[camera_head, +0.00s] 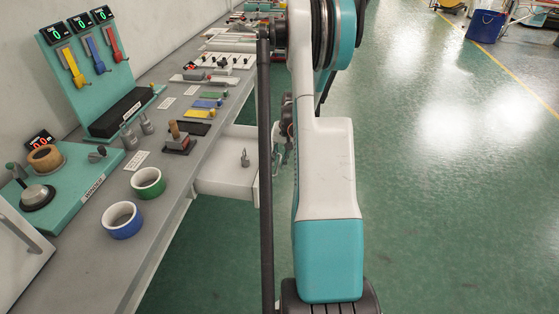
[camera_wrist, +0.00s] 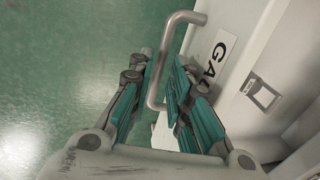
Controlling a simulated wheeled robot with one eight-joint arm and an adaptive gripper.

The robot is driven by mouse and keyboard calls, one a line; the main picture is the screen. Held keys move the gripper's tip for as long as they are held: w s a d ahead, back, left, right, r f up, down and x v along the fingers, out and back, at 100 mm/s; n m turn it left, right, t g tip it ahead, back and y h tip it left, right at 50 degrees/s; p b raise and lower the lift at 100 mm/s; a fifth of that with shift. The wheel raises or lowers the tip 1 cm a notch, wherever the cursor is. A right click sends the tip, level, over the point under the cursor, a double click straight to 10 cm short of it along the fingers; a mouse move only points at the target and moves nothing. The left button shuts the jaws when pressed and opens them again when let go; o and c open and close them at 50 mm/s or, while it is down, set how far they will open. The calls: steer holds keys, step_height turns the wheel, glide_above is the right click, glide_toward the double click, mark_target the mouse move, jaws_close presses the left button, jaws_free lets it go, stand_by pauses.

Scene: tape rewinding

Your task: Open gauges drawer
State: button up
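The gauges drawer (camera_head: 225,178) is white and sticks out from under the bench, partly open, with a small grey metal item (camera_head: 245,158) inside. In the wrist view its front carries a label (camera_wrist: 219,52) of which "GA" can be read. A grey bar handle (camera_wrist: 184,17) stands out from that front. My gripper (camera_wrist: 160,80) has its teal-padded fingers on either side of the handle bar, close against it, and looks shut on it. In the head view my arm hides most of the gripper and the handle.
The long grey bench (camera_head: 165,215) runs along the left wall. It carries a blue tape roll (camera_head: 122,232), a green tape roll (camera_head: 148,194), a teal gauge stand (camera_head: 70,85) and small tools. Green floor (camera_head: 430,190) lies clear to the right. A blue bin (camera_head: 486,27) stands far off.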

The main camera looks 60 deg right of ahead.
step_height(320, 180, up, 11)
steer(key=s, duration=0.2)
steer(key=shift+d, duration=0.4)
